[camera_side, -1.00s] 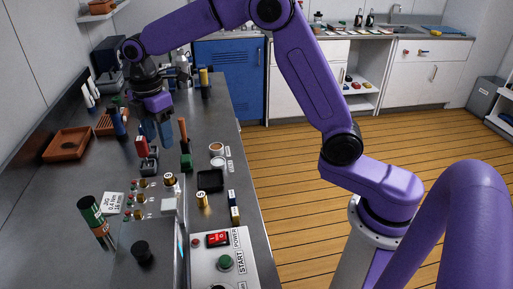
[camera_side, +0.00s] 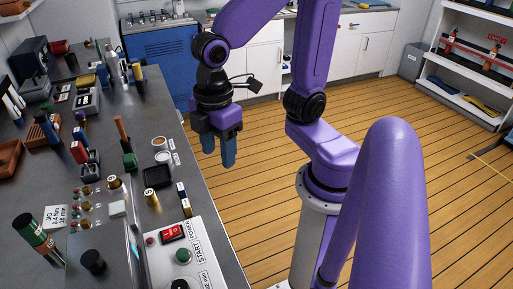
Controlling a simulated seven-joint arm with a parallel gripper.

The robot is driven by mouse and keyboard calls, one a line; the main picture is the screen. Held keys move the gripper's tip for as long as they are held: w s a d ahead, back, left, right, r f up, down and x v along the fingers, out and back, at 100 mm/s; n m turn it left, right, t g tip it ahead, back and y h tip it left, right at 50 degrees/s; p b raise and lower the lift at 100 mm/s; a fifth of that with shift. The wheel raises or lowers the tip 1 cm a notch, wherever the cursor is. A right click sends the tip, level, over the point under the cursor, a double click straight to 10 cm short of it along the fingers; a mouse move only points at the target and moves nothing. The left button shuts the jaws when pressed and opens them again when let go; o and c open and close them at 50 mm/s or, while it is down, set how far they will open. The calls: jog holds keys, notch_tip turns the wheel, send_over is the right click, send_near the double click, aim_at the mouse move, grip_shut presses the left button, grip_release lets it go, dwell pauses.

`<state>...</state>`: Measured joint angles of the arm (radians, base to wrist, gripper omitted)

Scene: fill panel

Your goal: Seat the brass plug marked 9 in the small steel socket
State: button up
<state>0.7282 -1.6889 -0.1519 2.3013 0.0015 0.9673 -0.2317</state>
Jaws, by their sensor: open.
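My gripper (camera_side: 218,157) hangs open and empty, its two blue fingers pointing down. In the picture it is right of the bench edge, with floor behind it. A brass plug (camera_side: 151,198) with a pale marked top stands on the bench at the front centre. Another brass piece with a pale marked top (camera_side: 115,183) is at the panel's far end. Their marks are too small to read surely. The panel (camera_side: 101,226) carries several small brass fittings with red parts (camera_side: 86,208). I cannot make out which part is the small steel socket.
A control box with a red switch (camera_side: 173,232) and green button (camera_side: 183,255) stands at the front. A black tray (camera_side: 157,176), a green-based tool (camera_side: 129,159) and round tins (camera_side: 161,156) lie nearby. A green cylinder (camera_side: 38,235) leans at left. Open floor is right.

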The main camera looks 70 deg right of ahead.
jog(key=s+d+f+m, duration=0.1)
jog(key=s+d, duration=0.3)
jog(key=s, duration=0.2)
jog(key=shift+s+d+f, duration=0.2)
jog(key=shift+s+f, duration=0.15)
jog(key=shift+f, duration=0.05)
dwell(0.8)
